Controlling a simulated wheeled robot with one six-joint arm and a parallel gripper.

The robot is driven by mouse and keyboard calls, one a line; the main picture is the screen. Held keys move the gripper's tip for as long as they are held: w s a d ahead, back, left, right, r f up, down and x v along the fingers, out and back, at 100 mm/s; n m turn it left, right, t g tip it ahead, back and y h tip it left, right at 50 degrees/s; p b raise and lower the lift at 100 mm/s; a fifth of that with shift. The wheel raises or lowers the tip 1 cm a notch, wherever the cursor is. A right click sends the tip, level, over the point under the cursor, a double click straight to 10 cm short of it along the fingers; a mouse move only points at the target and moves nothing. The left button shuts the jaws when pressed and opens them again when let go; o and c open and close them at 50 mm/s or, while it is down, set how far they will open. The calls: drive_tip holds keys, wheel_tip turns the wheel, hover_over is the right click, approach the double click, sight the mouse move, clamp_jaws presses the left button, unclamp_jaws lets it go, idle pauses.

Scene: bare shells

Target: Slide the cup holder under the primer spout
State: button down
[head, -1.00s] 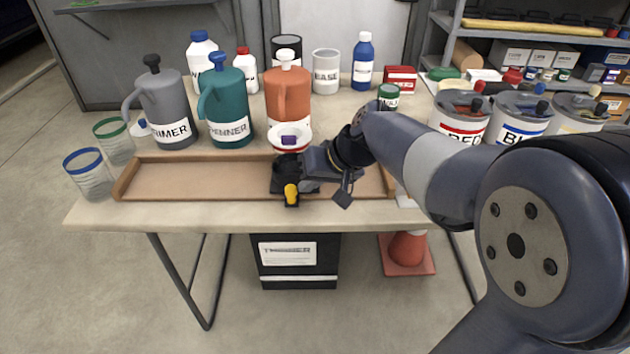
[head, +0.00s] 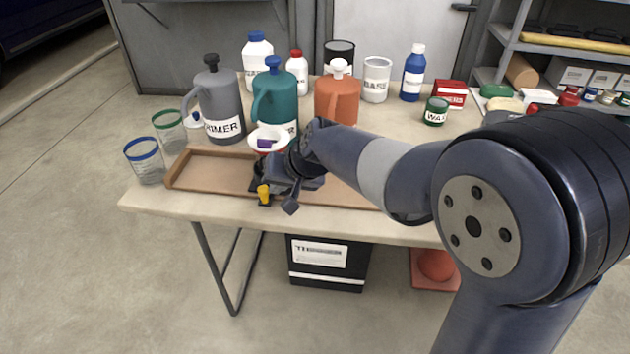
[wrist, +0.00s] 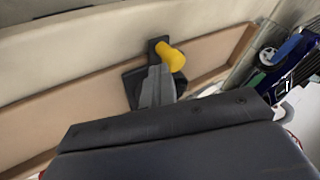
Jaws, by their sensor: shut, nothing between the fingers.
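The cup holder is a dark carriage (head: 257,180) with a yellow knob (head: 263,194), sitting in the long wooden channel in front of the teal thinner dispenser (head: 273,100). A white round dish with a purple piece (head: 268,140) shows just above and behind it. The grey primer dispenser (head: 217,102) stands further left; its spout cannot be made out. My gripper (head: 280,182) is shut and empty, at the right side of the holder. In the wrist view the fingers (wrist: 157,88) reach the dark carriage beside the yellow knob (wrist: 172,56); contact is unclear.
The wooden channel (head: 205,168) is bare left of the holder. Two glasses with blue (head: 145,160) and green (head: 168,128) rims stand at its left end. An orange dispenser (head: 337,98) stands right of the teal one, behind my arm. Cans and bottles are further back.

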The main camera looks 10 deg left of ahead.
drive_tip(key=a+p, duration=0.2)
drive_tip(key=a, duration=0.4)
drive_tip(key=a+p, duration=0.3)
drive_tip(key=a, duration=0.3)
drive_tip(key=a+p, duration=0.3)
drive_tip(key=a, duration=0.4)
drive_tip(key=shift+w+a+r, duration=0.1)
drive_tip(key=shift+w, duration=0.25)
